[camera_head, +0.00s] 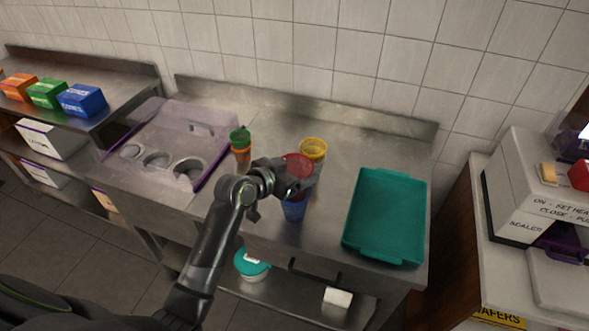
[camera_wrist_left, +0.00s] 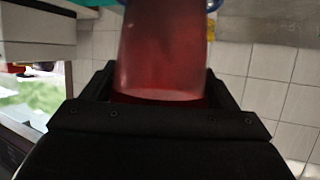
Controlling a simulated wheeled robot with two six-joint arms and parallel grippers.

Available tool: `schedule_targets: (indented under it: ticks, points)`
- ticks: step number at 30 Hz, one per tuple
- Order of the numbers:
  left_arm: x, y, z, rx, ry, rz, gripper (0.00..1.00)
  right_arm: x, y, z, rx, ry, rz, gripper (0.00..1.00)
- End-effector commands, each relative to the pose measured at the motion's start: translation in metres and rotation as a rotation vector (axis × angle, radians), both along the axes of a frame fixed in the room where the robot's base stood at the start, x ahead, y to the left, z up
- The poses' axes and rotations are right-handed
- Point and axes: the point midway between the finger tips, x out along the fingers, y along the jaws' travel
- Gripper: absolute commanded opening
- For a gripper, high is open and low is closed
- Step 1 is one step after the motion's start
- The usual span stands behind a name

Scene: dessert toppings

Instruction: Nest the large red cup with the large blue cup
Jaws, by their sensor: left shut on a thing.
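My left gripper (camera_head: 293,180) is shut on the large red cup (camera_head: 298,162), whose open rim faces up toward the head camera. The red cup also fills the top middle of the left wrist view (camera_wrist_left: 162,50), between the dark jaws. The large blue cup (camera_head: 293,211) shows just below the gripper in the head view, near the counter's front edge. The gripper hides its upper part, so I cannot tell whether the red cup's bottom is inside it. My right gripper is not in view.
A yellow cup (camera_head: 314,148) stands just behind the red cup. A green cup (camera_head: 240,136) sits in an orange one (camera_head: 243,154) to the left. A teal tray (camera_head: 352,230) lies to the right. A topping holder (camera_head: 215,165) with round holes is at left.

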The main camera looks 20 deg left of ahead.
Motion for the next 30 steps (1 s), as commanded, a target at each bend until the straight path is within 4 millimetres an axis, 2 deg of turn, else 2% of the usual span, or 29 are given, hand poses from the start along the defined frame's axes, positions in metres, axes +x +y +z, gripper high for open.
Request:
schedule_targets:
  ticks: [1,6,15,28,29,30]
  points:
    - [0.000,0.000,-0.008,0.000,0.000,0.000,0.48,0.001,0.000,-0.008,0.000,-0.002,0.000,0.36]
    - [0.000,0.000,-0.022,0.000,0.000,0.000,0.48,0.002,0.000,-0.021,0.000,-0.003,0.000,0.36]
    - [0.000,0.000,-0.043,0.000,0.001,0.000,0.48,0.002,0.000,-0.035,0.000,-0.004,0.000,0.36]
    - [0.000,0.000,-0.048,0.000,0.000,0.000,0.48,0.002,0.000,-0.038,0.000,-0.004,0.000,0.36]
    - [0.000,0.000,-0.048,0.000,0.000,0.000,0.82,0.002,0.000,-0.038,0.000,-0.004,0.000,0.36]
    - [0.000,0.000,-0.048,0.000,0.000,0.000,0.87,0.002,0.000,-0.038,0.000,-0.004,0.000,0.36]
